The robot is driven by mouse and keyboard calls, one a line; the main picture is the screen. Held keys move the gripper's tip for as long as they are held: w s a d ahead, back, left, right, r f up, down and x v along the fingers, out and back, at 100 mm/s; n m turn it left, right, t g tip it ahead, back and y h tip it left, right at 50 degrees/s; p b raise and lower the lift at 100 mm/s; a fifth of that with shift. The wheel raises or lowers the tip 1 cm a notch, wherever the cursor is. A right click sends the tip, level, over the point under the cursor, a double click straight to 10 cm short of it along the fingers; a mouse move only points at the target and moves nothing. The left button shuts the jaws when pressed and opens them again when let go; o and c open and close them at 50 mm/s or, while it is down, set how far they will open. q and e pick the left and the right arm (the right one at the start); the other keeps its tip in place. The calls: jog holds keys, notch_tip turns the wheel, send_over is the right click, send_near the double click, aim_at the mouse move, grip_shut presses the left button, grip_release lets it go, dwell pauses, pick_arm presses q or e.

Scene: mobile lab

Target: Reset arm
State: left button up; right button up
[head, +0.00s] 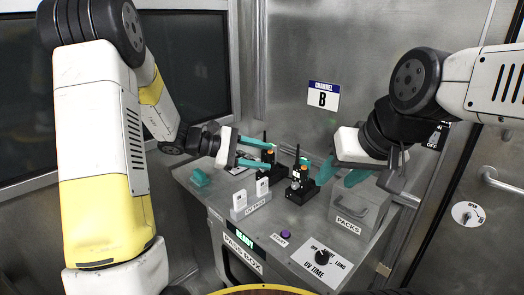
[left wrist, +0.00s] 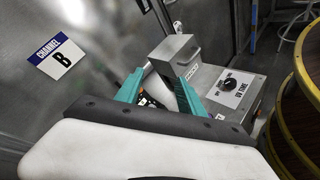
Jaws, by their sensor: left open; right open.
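My left gripper (head: 270,154) comes in from the left over the back of the metal bench. Its teal fingers are apart with nothing visibly held, close to two black handheld units (head: 298,186) with antennas. In the left wrist view its two fingers (left wrist: 160,78) are spread, with the bench beyond them. My right gripper (head: 335,178) comes in from the right, above and behind the grey PACKS box (head: 367,206). Its teal fingers are apart and look empty. Whether either gripper touches anything cannot be told.
The bench carries a white tray (head: 250,209) with two upright white packs, a teal piece (head: 200,177), a purple START button (head: 285,234) and a UV TIME dial (head: 322,257). A green READY display (head: 242,238) is on its front. A metal wall with a CHANNEL B sign (head: 323,96) stands behind.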

pick_arm(q)
jog(key=s+r+m+g+y, duration=0.2)
jog(key=s+r+m+y, duration=0.15)
jog(key=s, duration=0.55)
jog(key=s+a+r+m+t+y, duration=0.2)
jog(key=s+a+m+y, duration=0.2)
jog(key=s+a, duration=0.2)
jog(key=s+a+r+m+t+y, duration=0.2)
jog(key=s+a+m+t+y, duration=0.1)
jog(key=s+a, duration=0.4)
jog(key=shift+s+a+r+m+t+y, duration=0.2)
jog(key=shift+a+m+t+y, duration=0.1)
jog(key=shift+m+y, duration=0.55)
